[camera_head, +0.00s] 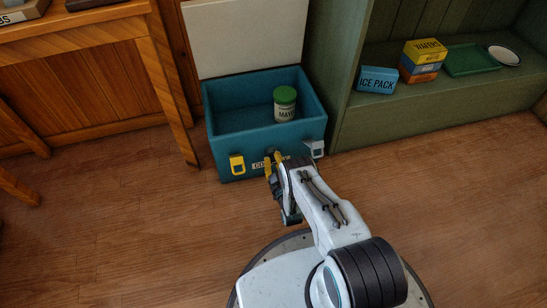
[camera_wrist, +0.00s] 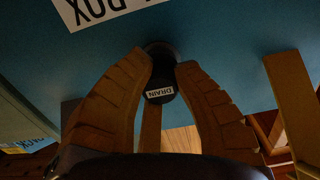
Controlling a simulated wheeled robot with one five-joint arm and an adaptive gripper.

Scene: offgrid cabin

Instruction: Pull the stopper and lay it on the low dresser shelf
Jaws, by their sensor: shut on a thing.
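The blue cool box (camera_head: 225,155) stands on the floor, its lid raised at the back. In the wrist view its front wall (camera_wrist: 225,35) fills the upper part. The black stopper (camera_wrist: 160,77), labelled DRAIN, is at that front wall near the white label. My gripper (camera_wrist: 168,68) is shut on the stopper, a brown finger on each side. In the head view my gripper (camera_head: 273,162) is at the box's front and hides most of the stopper. Whether the stopper is still seated in the wall cannot be told. The green low dresser shelf (camera_head: 395,105) is at the right.
A mayo jar (camera_head: 285,112) with a green lid stands in the box. The shelf holds an ice pack (camera_head: 377,80), stacked boxes (camera_head: 424,52), a green tray (camera_head: 470,60) and a white dish (camera_head: 504,55). Its front strip is clear. A wooden desk (camera_head: 90,85) stands left.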

